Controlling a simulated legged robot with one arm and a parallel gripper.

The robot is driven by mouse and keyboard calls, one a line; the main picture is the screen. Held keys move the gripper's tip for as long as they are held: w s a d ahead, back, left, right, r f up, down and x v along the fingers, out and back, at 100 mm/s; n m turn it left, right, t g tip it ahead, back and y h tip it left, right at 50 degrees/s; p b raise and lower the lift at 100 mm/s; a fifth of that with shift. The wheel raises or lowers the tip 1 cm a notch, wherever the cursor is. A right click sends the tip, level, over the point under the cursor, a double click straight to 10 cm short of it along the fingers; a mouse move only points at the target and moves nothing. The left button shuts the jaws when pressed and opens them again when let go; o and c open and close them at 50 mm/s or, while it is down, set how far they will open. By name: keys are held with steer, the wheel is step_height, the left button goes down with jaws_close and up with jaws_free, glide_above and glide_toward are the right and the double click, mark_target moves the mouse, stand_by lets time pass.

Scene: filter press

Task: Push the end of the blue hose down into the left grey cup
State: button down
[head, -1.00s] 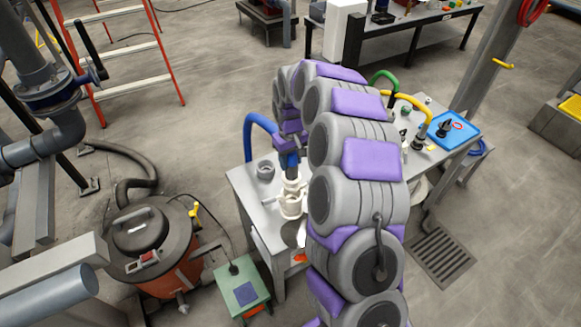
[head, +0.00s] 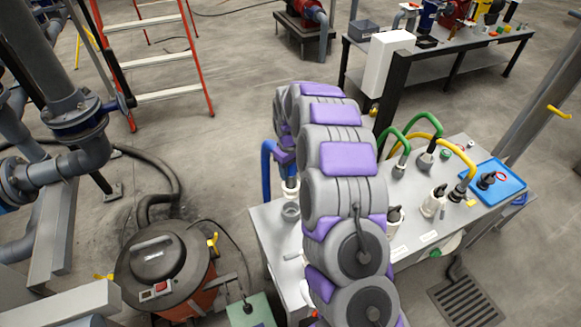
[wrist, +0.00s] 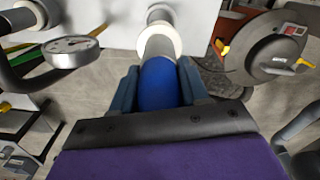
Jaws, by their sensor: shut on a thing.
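My gripper (wrist: 160,86) is shut on the blue hose (wrist: 160,80), one finger on each side of it in the wrist view. The hose end has a pale collar (wrist: 159,42). In the head view the blue hose (head: 267,170) arches down at the left of my arm, and its pale end (head: 290,187) is just above a grey cup (head: 290,211) at the table's left end. I cannot tell whether the end touches the cup's rim. My gripper is mostly hidden behind my arm in the head view.
The table (head: 268,222) also carries green hoses (head: 395,140), a yellow hose (head: 455,150) and a blue tray (head: 497,180) at the right. An orange vacuum (head: 165,265) stands on the floor at the left. A gauge (wrist: 70,50) shows in the wrist view.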

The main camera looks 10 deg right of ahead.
mark_target(290, 180)
step_height(290, 180, down, 5)
steer(key=shift+f+b, duration=0.2)
steer(key=shift+b, duration=0.6)
steer(key=shift+f, duration=3.5)
steer(key=shift+c, duration=2.4)
jaws_free()
steer(key=shift+s, duration=0.1)
